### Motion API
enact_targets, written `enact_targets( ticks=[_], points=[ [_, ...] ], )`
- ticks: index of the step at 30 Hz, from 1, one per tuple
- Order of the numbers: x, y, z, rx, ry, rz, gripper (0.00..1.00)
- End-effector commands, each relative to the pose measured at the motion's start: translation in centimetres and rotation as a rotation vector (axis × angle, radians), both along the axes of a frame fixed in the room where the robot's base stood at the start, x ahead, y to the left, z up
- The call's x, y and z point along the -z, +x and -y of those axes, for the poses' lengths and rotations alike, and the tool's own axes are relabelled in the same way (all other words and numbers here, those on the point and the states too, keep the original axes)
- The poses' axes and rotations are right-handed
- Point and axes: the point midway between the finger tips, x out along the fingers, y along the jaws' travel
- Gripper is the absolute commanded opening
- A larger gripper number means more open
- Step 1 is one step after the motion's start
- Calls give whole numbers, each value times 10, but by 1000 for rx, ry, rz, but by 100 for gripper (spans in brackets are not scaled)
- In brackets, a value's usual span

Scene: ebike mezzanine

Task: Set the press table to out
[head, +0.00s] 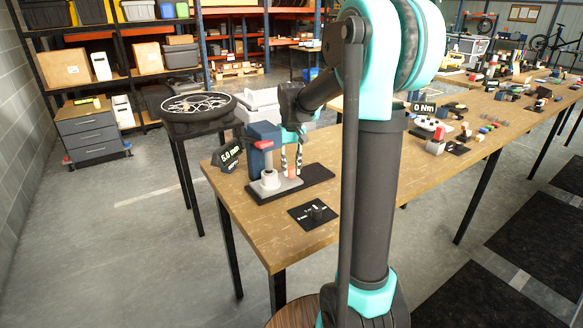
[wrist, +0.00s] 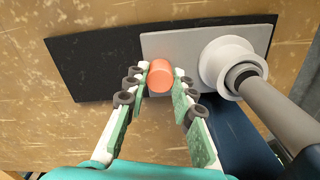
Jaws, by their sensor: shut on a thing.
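The press has a blue body (head: 264,140) with a red-ended lever and a light grey column. It stands on a black base (head: 316,176) near the table's left end. The grey press table (head: 272,190) is a flat plate on that base; it also shows in the wrist view (wrist: 190,40). An orange-red knob (wrist: 160,76) stands at the plate's edge, in the middle of the wrist view. My gripper (wrist: 157,84) is shut on the knob, with a finger on each side. In the head view my gripper (head: 291,165) points down at the knob, right of the column.
A black display (head: 229,160) reading in mm stands left of the press. A black pad with a small dial (head: 315,213) lies in front. A round stand with a wheel (head: 198,107) is behind left. Several small parts crowd the bench's far right.

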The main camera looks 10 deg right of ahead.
Motion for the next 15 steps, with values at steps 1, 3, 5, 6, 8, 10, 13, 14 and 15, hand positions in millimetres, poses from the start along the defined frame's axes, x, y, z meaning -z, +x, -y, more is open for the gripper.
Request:
enact_targets(
  ticks=[1, 3, 5, 6, 8, 10, 13, 14, 15],
  points=[
    [0, 0, 0, 0, 0, 0, 2],
    [0, 0, 0, 0, 0, 0, 0],
    [0, 0, 0, 0, 0, 0, 0],
    [0, 0, 0, 0, 0, 0, 0],
    [0, 0, 0, 0, 0, 0, 0],
    [0, 0, 1, 0, 0, 0, 0],
    [0, 4, 9, 3, 0, 0, 0],
    [0, 6, 13, 4, 0, 0, 0],
    [0, 9, 21, 5, 0, 0, 0]
  ],
)
